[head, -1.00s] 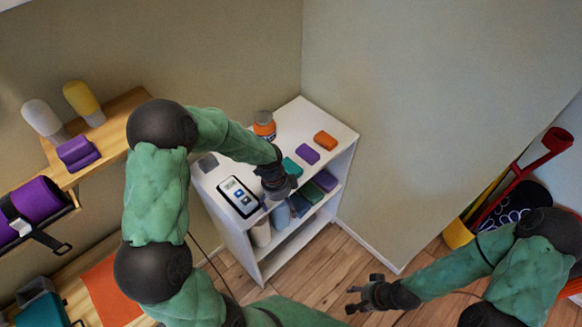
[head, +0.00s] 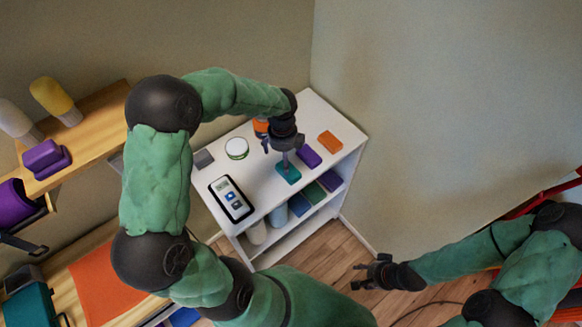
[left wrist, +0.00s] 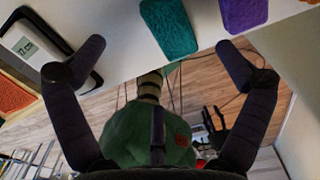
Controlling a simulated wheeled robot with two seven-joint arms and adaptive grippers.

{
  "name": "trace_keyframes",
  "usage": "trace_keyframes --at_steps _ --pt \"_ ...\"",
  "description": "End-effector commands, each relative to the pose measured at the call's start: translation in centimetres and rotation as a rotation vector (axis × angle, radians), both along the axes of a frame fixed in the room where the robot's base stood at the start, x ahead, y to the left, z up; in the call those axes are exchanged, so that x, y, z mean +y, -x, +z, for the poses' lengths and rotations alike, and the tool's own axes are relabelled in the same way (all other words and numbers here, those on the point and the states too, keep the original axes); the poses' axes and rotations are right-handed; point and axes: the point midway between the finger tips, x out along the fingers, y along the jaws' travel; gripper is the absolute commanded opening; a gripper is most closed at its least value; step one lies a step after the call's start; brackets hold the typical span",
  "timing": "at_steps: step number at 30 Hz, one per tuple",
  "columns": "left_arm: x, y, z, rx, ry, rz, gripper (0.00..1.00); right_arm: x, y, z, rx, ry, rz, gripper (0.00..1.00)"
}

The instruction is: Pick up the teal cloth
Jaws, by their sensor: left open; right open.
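The teal cloth (head: 288,172) is a small folded block lying on the white shelf top, near its front edge. In the left wrist view the teal cloth (left wrist: 168,27) shows ahead, between the spread fingers. My left gripper (head: 284,155) is above the shelf top, just behind and over the cloth in the head view. In the left wrist view its fingers (left wrist: 160,60) are wide apart with nothing between them. I cannot tell whether a finger touches the cloth. My right gripper (head: 365,276) is open and empty, low over the floor right of the shelf.
On the white shelf top (head: 262,180) stand a device with a screen (head: 231,198), a purple block (head: 308,156), an orange block (head: 330,141), a grey block (head: 203,159) and a round white-lided jar (head: 237,148). Wooden shelves (head: 95,140) are at left. A wall rises behind.

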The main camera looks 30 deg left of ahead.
Motion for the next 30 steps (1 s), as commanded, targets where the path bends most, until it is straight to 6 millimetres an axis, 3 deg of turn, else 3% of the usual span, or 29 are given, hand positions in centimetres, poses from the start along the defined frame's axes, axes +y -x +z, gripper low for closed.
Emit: trace_keyframes --at_steps 6,14,22,30 --pt "0.0 0.0 -3.4 0.0 0.001 0.001 1.0 0.0 0.0 -0.8 0.001 0.0 0.0 0.5" --pt "-0.2 -0.1 -5.1 -0.001 0.0 0.001 1.0 0.0 0.0 -1.1 0.0 0.0 0.0 0.5" --pt "-0.6 -0.3 -8.8 -0.001 0.001 0.002 1.0 0.0 0.0 -2.1 0.0 0.0 0.0 0.5" --pt "-0.6 -0.3 -9.2 -0.002 0.001 0.001 1.0 0.0 0.0 -2.1 0.0 0.0 0.0 0.5"
